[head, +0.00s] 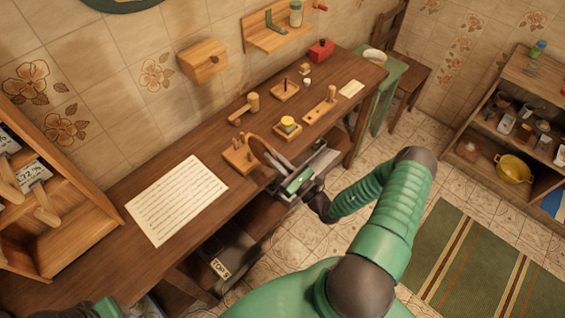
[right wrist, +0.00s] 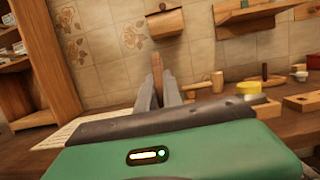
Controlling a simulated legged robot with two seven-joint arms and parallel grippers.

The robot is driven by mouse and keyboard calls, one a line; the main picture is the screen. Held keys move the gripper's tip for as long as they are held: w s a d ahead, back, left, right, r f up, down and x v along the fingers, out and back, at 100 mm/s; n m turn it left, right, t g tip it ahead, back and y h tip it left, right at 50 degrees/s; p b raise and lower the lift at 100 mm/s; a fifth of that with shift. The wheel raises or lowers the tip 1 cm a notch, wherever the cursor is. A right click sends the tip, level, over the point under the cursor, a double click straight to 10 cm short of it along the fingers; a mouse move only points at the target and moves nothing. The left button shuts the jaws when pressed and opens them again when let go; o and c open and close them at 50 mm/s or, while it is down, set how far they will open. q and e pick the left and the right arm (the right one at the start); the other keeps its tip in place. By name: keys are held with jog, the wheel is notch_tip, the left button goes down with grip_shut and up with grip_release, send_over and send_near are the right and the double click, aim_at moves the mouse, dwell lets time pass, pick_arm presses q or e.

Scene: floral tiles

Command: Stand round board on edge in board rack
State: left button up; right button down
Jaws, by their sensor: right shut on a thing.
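The round board (head: 262,150) is a thin brown disc, upright on edge and leaning slightly. My right gripper (head: 284,172) is shut on it from the front right. In the right wrist view the board (right wrist: 157,75) shows edge-on between the fingers (right wrist: 159,92). The board rack (head: 238,158) is a small light-wood block with upright parts on the table, just left of the board. I cannot tell whether the board's lower edge is in a slot or beside the rack. My left gripper's jaws are not visible; only a bit of my left arm shows at the bottom left.
On the wooden table (head: 120,200), a printed sheet (head: 178,200) lies left of the rack. A mallet (head: 246,108), a block with a yellow top (head: 287,127) and a long wooden block (head: 320,107) stand behind and to the right. A wooden shelf unit (head: 60,240) borders the left.

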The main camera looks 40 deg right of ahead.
aim_at(255, 145)
jog(key=w, duration=0.4)
jog(key=w+b, duration=0.1)
jog(key=w, duration=0.4)
jog(key=shift+a+f, duration=0.15)
jog(key=shift+f, duration=0.05)
jog(key=shift+w+f, duration=0.15)
jog(key=shift+f, duration=0.35)
jog(key=shift+b, duration=0.3)
jog(key=shift+f, duration=0.3)
jog(key=c, duration=1.4)
grip_release()
